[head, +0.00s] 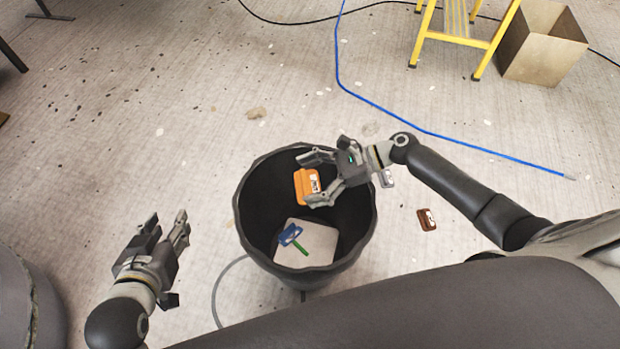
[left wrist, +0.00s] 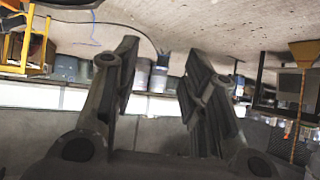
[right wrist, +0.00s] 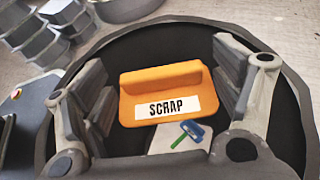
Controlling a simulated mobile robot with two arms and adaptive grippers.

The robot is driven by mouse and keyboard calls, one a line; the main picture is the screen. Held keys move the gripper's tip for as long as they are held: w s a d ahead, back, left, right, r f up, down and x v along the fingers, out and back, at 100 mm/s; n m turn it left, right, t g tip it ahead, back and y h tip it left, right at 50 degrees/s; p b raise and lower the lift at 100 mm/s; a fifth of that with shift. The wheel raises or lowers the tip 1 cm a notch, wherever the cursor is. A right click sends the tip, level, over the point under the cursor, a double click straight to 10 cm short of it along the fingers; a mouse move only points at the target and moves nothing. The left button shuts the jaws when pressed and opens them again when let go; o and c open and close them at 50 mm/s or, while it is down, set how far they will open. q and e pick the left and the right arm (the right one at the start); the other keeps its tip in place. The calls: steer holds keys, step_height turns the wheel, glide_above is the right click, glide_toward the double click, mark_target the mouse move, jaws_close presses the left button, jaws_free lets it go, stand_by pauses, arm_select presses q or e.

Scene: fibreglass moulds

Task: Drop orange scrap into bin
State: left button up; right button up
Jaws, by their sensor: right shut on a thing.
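The orange scrap (head: 307,187), a piece with a raised grip and a white label, is held by my right gripper (head: 318,178) over the mouth of the black bin (head: 262,258). In the right wrist view the scrap (right wrist: 160,80) lies between the two fingers, its label reading "SCRAP", with the bin's dark inside behind it. My left gripper (head: 168,226) is open and empty, left of the bin. Its fingers also show apart in the left wrist view (left wrist: 155,85).
Inside the bin are a pale sheet (head: 318,240), a blue piece (head: 290,234) and a green stick (head: 300,248). A brown labelled piece (head: 427,219) lies on the floor to the right. A yellow step stool (head: 460,40), a box (head: 540,55) and a blue hose (head: 380,107) are farther back.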

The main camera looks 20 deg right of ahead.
arm_select(q)
steer(key=w+d+r+t+h+b, duration=0.1)
steer(key=w+r+t, duration=0.15)
steer(key=r, duration=0.25)
steer(key=w+d+r+t+h+b, duration=0.1)
steer(key=w+d+r+t+b, duration=0.1)
steer(key=r+t, duration=0.25)
arm_select(e)
step_height(320, 180, down, 2)
steer(key=shift+f, duration=0.1)
steer(key=shift+f+b, duration=0.9)
steer(key=shift+b, duration=0.05)
arm_select(q)
steer(key=s+r+t+h, duration=0.2)
steer(key=r+t, duration=0.4)
steer(key=r, duration=0.5)
steer(key=shift+s+d+r+m+t, duration=0.15)
steer(key=shift+s+r+m+t, duration=0.2)
steer(key=shift+s, duration=0.35)
arm_select(e)
steer(key=o, duration=0.7)
glide_toward(310, 187)
steer(key=shift+d+f, duration=0.2)
steer(key=shift+d, duration=0.3)
steer(key=shift+d+f, duration=0.25)
steer(key=shift+d, duration=0.25)
